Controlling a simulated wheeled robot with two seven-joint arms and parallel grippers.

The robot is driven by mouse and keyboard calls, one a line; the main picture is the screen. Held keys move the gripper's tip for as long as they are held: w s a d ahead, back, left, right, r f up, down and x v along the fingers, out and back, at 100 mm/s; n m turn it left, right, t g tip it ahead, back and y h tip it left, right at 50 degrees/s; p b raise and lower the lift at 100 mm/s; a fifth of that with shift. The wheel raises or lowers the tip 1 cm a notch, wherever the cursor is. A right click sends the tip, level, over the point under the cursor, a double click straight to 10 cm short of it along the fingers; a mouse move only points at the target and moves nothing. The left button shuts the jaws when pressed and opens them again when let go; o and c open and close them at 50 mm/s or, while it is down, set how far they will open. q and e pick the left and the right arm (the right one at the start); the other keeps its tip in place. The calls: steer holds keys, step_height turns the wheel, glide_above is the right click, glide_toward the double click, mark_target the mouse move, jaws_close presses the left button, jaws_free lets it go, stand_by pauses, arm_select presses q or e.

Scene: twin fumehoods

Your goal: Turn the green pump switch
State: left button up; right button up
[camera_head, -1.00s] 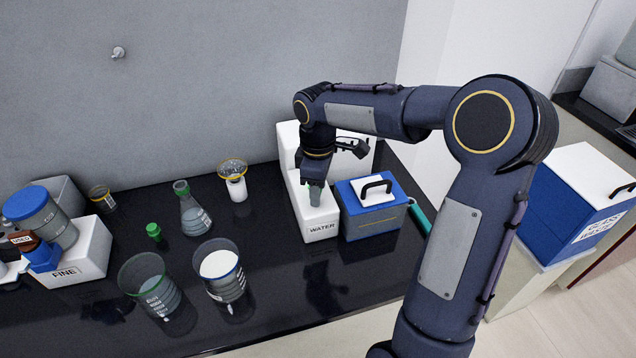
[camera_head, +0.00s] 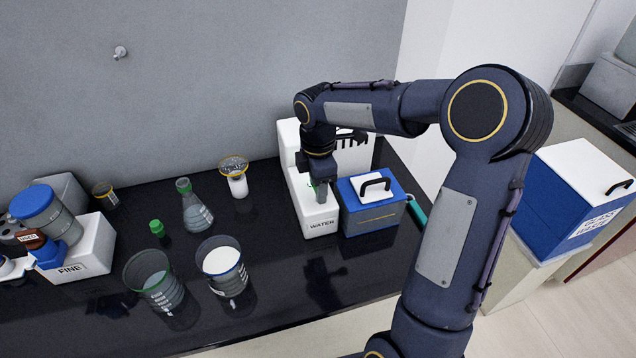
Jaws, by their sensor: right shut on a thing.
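A white box labelled WATER (camera_head: 321,222) stands at the right of the black bench, with a taller white part behind it. My right gripper (camera_head: 320,193) points down onto the top of this box. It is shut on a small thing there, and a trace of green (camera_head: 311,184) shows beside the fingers. The gripper hides most of this green part, so I cannot tell how far it is turned. My left gripper is not in view.
A blue box with a black handle (camera_head: 372,205) stands close on the right of the white box. Beakers (camera_head: 222,268), a flask (camera_head: 194,212) and a green cap (camera_head: 157,228) stand to the left. A FINE balance (camera_head: 88,255) is at far left.

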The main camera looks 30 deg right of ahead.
steer(key=shift+r, duration=0.1)
steer(key=o, duration=1)
steer(key=shift+c, duration=0.2)
step_height(320, 180, up, 7)
steer(key=shift+r+b, duration=0.1)
steer(key=shift+b, duration=0.25)
steer(key=shift+r, duration=0.25)
